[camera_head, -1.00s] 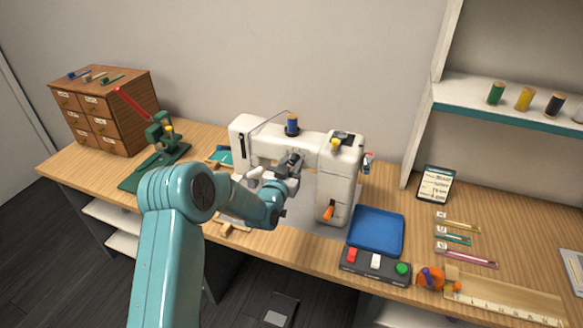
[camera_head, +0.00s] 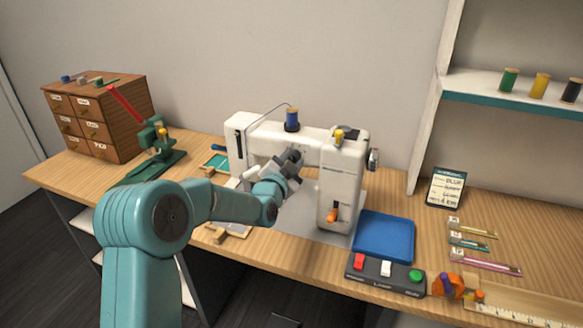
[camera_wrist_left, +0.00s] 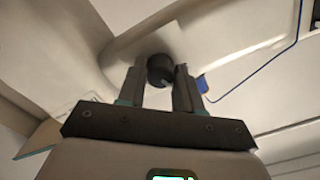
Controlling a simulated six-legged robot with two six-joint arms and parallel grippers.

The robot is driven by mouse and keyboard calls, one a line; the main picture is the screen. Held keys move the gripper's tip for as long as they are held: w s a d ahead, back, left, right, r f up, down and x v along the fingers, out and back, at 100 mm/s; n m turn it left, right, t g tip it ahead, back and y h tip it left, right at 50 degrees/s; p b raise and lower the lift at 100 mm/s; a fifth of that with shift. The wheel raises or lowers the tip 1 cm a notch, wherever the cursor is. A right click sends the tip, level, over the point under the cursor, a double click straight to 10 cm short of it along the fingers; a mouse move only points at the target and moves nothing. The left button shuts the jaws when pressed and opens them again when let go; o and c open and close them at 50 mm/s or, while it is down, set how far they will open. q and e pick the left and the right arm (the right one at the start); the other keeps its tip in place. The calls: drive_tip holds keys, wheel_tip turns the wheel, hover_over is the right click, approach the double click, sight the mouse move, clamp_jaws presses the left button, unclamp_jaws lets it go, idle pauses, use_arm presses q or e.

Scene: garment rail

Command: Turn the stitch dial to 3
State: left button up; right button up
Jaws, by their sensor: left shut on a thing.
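The white sewing machine (camera_head: 345,185) stands on the wooden table. My left gripper (camera_head: 296,157) reaches in front of its arm, under the blue spool. In the left wrist view, the two fingers of my left gripper (camera_wrist_left: 160,88) are on either side of a dark round knob, the stitch dial (camera_wrist_left: 160,68), on the white machine body. The gripper is shut on the dial. In the head view the gripper hides the dial, and no dial numbers can be read in either view. My right gripper is not in view.
A blue tray (camera_head: 384,236) and a control box (camera_head: 385,275) with red, white and green buttons lie right of the machine. An orange lever (camera_head: 332,215) is on the machine's front. A small drawer cabinet (camera_head: 98,118) stands at the left. A card (camera_head: 446,187) stands at the back right.

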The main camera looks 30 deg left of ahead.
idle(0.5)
use_arm(q)
drive_tip(key=o, duration=1)
drive_tip(key=shift+o, duration=0.2)
drive_tip(key=shift+w+a+f, duration=0.1)
drive_tip(key=shift+s, duration=0.2)
drive_tip(key=b+v, duration=0.3)
drive_tip(key=v, duration=1.3)
